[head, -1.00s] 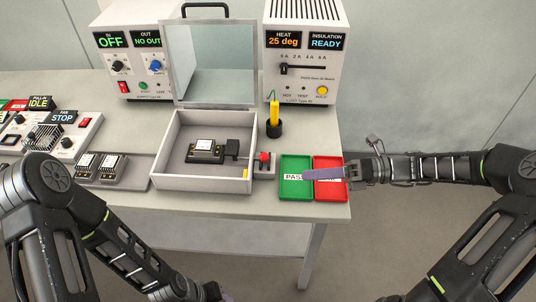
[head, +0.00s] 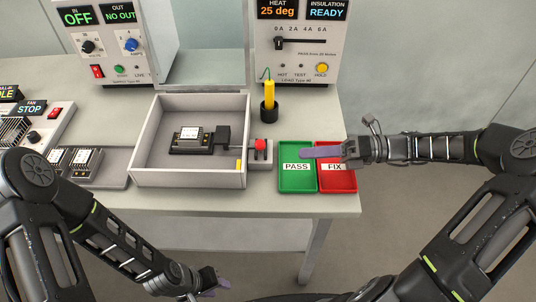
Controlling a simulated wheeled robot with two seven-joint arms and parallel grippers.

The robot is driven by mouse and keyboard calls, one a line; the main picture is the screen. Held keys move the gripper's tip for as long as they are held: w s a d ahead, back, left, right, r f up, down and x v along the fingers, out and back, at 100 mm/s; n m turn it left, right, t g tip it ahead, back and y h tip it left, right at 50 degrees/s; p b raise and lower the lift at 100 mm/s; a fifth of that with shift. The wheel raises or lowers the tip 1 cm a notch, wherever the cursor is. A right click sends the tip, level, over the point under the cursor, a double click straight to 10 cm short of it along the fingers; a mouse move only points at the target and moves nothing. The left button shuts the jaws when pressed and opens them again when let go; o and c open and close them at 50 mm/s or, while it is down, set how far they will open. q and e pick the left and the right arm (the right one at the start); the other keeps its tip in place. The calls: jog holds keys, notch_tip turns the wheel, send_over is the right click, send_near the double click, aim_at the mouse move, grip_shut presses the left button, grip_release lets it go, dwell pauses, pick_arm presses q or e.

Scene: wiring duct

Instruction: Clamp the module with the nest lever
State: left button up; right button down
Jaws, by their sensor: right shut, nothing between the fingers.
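The module (head: 188,135), with a white label, sits on a dark nest (head: 180,150) inside the open grey box (head: 188,186). A black upright block (head: 223,134) stands at the nest's right end, and a thin rod runs from it towards the box's right wall. I cannot tell which part is the nest lever. My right gripper (head: 304,153) is shut and empty, its purple fingers pointing left above the trays, well right of the box. My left gripper (head: 222,284) is low at the bottom edge, in front of the table and away from the box; its jaw opening is unclear.
A red button (head: 260,145) on a grey block stands right of the box. A green PASS tray (head: 297,183) and red FIX tray (head: 338,182) lie beside it. A yellow-handled tool (head: 269,92) stands behind. Other modules (head: 85,163) sit left on a grey tray (head: 115,180).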

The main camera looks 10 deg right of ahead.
aim_at(261, 147)
jog(key=a, duration=0.3)
jog(key=w+a, duration=0.1)
jog(key=a, duration=0.2)
jog(key=a+p, duration=0.1)
jog(key=a, duration=0.3)
jog(key=shift+w+f, duration=0.2)
jog(key=shift+w, duration=0.2)
jog(key=shift+w, duration=0.1)
